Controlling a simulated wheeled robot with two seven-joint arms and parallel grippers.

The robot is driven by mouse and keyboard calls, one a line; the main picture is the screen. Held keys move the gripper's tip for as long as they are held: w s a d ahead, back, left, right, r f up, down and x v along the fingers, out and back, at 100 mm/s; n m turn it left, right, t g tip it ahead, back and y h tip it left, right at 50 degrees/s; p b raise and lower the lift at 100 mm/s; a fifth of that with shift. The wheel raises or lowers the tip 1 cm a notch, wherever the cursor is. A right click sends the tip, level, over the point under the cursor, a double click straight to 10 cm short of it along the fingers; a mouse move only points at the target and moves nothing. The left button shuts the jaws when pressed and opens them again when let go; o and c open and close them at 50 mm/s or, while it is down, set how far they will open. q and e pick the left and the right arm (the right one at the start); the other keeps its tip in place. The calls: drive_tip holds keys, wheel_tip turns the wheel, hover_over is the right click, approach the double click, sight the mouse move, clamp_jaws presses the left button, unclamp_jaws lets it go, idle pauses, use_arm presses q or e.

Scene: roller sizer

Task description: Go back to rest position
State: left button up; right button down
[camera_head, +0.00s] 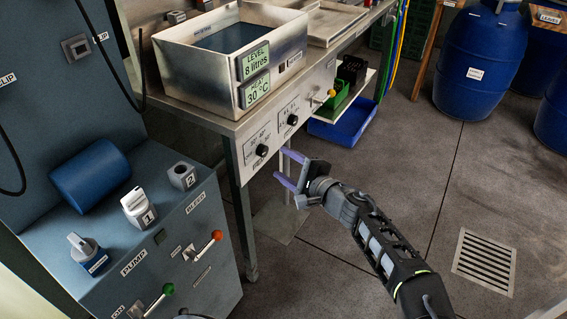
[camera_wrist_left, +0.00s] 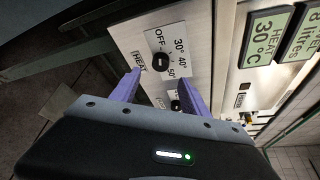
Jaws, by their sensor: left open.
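My left gripper (camera_head: 279,168) is open and empty in front of the steel bench, just below its control knobs. Its two purple fingers also show in the left wrist view (camera_wrist_left: 160,78), spread apart and facing the knob panel. A black heat knob (camera_wrist_left: 161,62) with an OFF mark and temperature numbers lies beyond the fingertips. A second dark knob (camera_wrist_left: 176,105) shows partly between the fingers. Neither knob is gripped. My right gripper is not in view.
A steel tank (camera_head: 180,69) with level and 30 °C displays stands on the bench. A blue-grey pump cabinet (camera_head: 205,220) with levers is at the left. Blue barrels (camera_head: 478,62) stand at the back right. A floor drain (camera_head: 484,262) lies in open floor at the right.

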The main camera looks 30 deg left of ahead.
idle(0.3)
use_arm(q)
drive_tip(key=s+a+f+n+g+h+p, duration=0.1)
drive_tip(key=s+a+f+g+h, duration=0.1)
drive_tip(key=s+f, duration=0.4)
drive_tip(key=s+a+f+g+h+p, duration=0.1)
drive_tip(key=s+a+f+g, duration=0.2)
drive_tip(key=f, duration=0.6)
drive_tip(key=s+d+f+n+g+h+p, duration=0.1)
drive_tip(key=s+d+f+h+p, duration=0.15)
drive_tip(key=s+f, duration=0.45)
drive_tip(key=s+d+f+n+g+h+p, duration=0.1)
drive_tip(key=s+d+f+n+h, duration=0.1)
drive_tip(key=s+d+f+h, duration=0.45)
drive_tip(key=s+d+n+h+p, duration=0.2)
drive_tip(key=s+d, duration=0.6)
drive_tip(key=d, duration=0.1)
drive_tip(key=w+d+r+n+t+h+p, duration=0.1)
drive_tip(key=w+d+r+n+h, duration=0.1)
drive_tip(key=d+r, duration=0.2)
drive_tip(key=w+d+r+n+t+h+p, duration=0.1)
drive_tip(key=w+d+r+n+h, duration=0.1)
drive_tip(key=d, duration=0.9)
drive_tip(key=shift+w+d+r+n+t+h, duration=0.35)
drive_tip(key=shift+r+n+h, duration=0.2)
drive_tip(key=shift+r, duration=0.35)
